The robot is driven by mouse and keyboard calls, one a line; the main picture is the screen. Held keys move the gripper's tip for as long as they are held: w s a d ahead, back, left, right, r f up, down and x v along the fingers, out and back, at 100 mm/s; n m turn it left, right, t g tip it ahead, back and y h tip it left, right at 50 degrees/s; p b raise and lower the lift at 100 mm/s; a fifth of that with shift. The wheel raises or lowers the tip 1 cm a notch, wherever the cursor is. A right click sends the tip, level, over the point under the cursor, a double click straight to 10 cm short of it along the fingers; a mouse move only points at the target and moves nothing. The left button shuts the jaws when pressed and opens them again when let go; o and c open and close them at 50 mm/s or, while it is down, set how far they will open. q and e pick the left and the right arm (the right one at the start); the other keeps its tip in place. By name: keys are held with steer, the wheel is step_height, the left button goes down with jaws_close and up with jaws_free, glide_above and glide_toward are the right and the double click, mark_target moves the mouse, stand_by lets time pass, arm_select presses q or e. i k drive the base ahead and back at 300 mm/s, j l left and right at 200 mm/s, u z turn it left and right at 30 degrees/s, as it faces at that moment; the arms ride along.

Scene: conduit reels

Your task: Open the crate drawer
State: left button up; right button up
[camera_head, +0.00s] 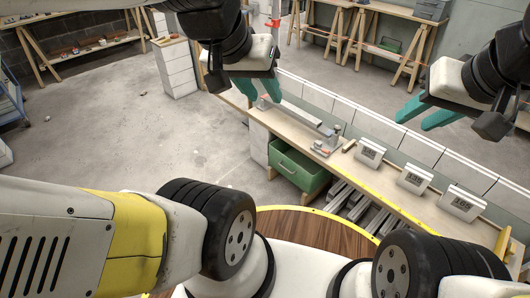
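The green crate drawer (311,182) is under the near edge of the workbench, left of the middle of the bench. Its open top and part of its inside show, so it stands at least partly out from under the bench top; how far I cannot tell. My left gripper (259,95) is above the left part of the bench, with its two teal fingers apart and nothing seen between them. My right gripper (423,116) is above the right part of the bench, its teal fingers apart and empty. Neither gripper touches the drawer.
The workbench (385,192) carries a metal tool (321,133) and white label blocks (414,179). Grey metal lengths (350,202) lie below it, right of the drawer. A white drawer cabinet (176,68) stands behind. The concrete floor (130,140) on the left is mostly clear.

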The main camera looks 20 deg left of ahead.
mark_target(306, 173)
steer(key=u, duration=0.35)
steer(key=i+j+u, duration=0.1)
steer(key=i+j, duration=0.2)
steer(key=i, duration=0.15)
steer(key=i+j+u, duration=0.1)
steer(key=i+j, duration=0.2)
steer(key=i, duration=0.15)
steer(key=i+j+u, duration=0.1)
steer(key=i+j, duration=0.15)
steer(key=i, duration=0.55)
